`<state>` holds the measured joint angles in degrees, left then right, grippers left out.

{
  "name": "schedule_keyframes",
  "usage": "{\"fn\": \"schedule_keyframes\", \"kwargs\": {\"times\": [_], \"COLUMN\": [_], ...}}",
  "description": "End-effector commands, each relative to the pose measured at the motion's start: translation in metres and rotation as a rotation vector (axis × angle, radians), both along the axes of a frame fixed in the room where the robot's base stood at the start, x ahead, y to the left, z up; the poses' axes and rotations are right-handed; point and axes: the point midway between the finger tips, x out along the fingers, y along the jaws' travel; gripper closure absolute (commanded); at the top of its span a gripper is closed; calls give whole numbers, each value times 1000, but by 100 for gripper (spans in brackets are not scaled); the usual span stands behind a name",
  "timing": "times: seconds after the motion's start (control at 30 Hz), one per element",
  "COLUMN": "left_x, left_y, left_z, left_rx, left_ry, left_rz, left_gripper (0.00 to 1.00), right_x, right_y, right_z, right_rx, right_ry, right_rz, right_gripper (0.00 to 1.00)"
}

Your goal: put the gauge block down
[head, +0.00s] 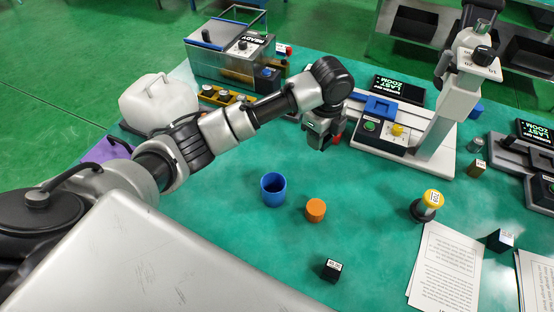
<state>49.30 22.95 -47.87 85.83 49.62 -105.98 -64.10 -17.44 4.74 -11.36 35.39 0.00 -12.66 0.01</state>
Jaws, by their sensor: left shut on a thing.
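My left gripper (322,138) hangs at the end of the arm that comes in from the left. My right gripper is not in view.
A blue cup (273,190), an orange cylinder (315,210) and a dark labelled block (331,270) stand on the green table (370,220). A yellow-topped stamp (428,203) and printed sheets (447,268) lie to the right.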

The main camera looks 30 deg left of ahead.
Motion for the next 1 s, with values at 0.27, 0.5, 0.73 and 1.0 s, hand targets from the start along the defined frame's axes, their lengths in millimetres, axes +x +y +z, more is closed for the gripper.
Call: {"fn": "schedule_keyframes", "kwargs": {"times": [0.27,0.5,0.73,1.0], "left_x": [-3,-10,-12,-13], "left_y": [39,91,114,115], "left_z": [-24,-55,-70,-98], "left_rx": [5,3,0,0], "left_ry": [5,3,1,4], "left_rz": [-38,-39,-42,-40], "left_gripper": [95,95,95,95], "right_x": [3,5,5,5], "right_y": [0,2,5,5], "right_z": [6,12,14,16], "right_rx": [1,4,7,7], "right_ry": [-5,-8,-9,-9], "right_rz": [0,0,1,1], "right_gripper": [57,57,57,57]}}
